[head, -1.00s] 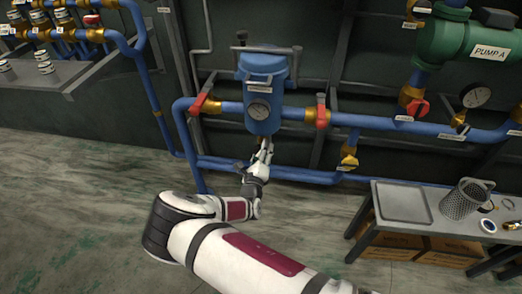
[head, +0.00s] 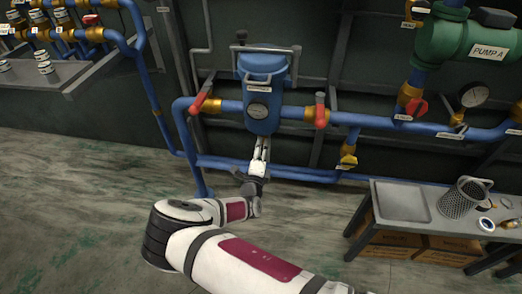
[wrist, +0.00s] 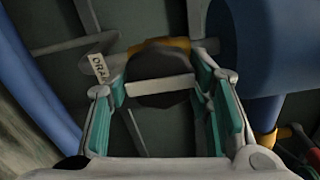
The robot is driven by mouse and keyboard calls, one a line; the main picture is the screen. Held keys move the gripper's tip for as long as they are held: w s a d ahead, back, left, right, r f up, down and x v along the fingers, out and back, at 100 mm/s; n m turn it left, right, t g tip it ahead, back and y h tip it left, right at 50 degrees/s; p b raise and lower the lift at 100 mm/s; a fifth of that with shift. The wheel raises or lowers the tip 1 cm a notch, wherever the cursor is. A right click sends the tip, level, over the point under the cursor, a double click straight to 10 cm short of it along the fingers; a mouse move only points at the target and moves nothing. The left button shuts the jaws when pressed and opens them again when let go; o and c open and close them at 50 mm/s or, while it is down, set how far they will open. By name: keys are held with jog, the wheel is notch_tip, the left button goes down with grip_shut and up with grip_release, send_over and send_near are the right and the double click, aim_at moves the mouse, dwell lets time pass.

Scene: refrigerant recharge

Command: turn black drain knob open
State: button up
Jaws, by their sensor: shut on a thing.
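The black drain knob (wrist: 155,66) shows in the wrist view as a dark round shape in front of a brass fitting (wrist: 170,46). A partly hidden white label (wrist: 98,65) hangs at its left. My gripper (wrist: 161,82) has its teal-padded fingers on either side of the knob and is shut on it. A pale bar crosses the knob's face. In the head view my gripper (head: 261,147) reaches up to the underside of the blue filter vessel (head: 262,100). The knob is hidden there behind my fingers.
Red-handled valves (head: 203,98) flank the vessel, with a red handle at its right (head: 320,110). A lower blue pipe (head: 300,174) runs just behind my gripper. A grey bench (head: 400,202) with a mesh basket (head: 465,198) stands at the right. The floor at left is clear.

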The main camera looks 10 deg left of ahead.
jog(key=o, duration=1.1)
jog(key=shift+o, duration=0.2)
jog(key=shift+s, duration=0.1)
jog(key=s, duration=1.2)
jog(key=shift+a, duration=0.25)
